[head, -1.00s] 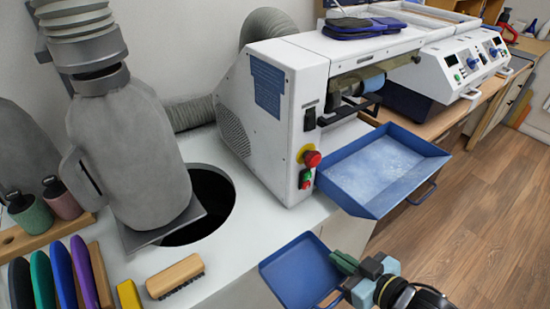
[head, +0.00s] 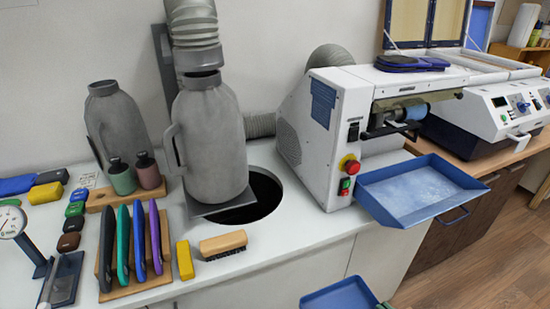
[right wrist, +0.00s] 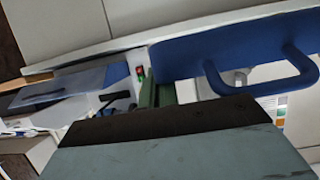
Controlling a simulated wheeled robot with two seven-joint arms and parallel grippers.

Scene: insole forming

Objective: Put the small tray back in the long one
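The small blue tray (head: 338,294) is at the bottom edge of the head view, in front of the bench and partly cut off. In the right wrist view its blue wall and loop handle (right wrist: 290,72) fill the upper right. My right gripper (right wrist: 165,90) has its green fingers shut on the tray's edge; only a green fingertip shows in the head view. The long blue tray (head: 386,211), with pale dust on its floor and a front handle, juts from the white machine, above and right of the small tray. My left gripper is in neither view.
The white machine (head: 334,110) stands on the bench behind the long tray. Floor shows at right.

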